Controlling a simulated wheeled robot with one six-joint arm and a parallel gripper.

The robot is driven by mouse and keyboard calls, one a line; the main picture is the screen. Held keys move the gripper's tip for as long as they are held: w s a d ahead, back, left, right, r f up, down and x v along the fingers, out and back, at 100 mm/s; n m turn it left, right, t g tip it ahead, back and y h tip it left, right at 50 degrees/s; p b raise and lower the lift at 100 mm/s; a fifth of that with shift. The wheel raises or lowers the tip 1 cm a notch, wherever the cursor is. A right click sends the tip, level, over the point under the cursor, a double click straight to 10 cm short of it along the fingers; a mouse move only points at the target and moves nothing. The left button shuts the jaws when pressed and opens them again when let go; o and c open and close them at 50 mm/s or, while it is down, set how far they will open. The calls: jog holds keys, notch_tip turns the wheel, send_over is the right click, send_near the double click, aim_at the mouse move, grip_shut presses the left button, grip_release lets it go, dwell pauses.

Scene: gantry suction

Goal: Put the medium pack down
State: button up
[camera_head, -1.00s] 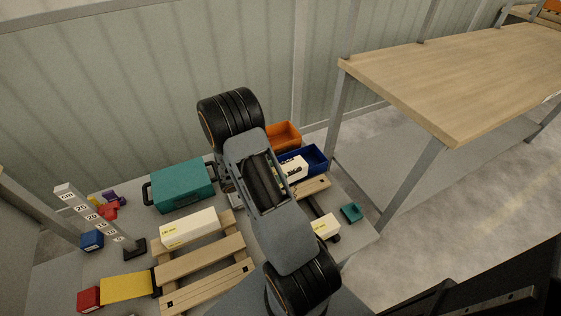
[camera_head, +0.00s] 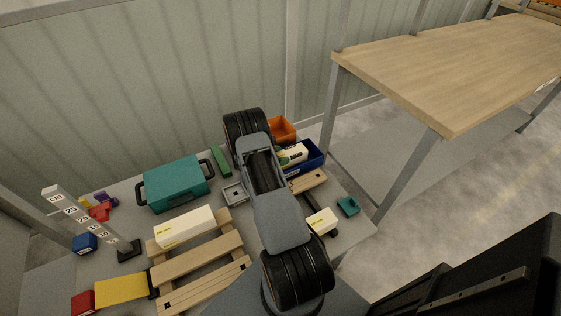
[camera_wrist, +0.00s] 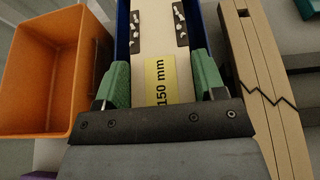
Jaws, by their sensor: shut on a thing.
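The medium pack (camera_wrist: 155,32) is a pale box with dark marked patches and a yellow label reading 150 mm. My gripper (camera_wrist: 162,80) has its green fingers on both sides of the pack, shut on it. Blue bin walls (camera_wrist: 123,35) show on both sides of the pack. In the head view, the pack (camera_head: 292,155) shows at the blue bin (camera_head: 314,164), partly behind my arm.
An orange bin (camera_head: 281,128) stands beside the blue one. A slatted wooden pallet (camera_head: 197,261) carries a long white box (camera_head: 185,227). A smaller white box (camera_head: 321,221), a teal case (camera_head: 174,184) and a green bar (camera_head: 221,160) are also on the table. A wooden workbench (camera_head: 450,75) stands at right.

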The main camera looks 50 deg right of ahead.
jog(key=shift+w+d+f, duration=0.15)
jog(key=shift+d+f, duration=0.1)
jog(key=shift+f, duration=1.55)
jog(key=shift+f+b, duration=0.15)
jog(key=shift+b, duration=0.25)
jog(key=o, duration=1.2)
jog(key=shift+c, duration=0.2)
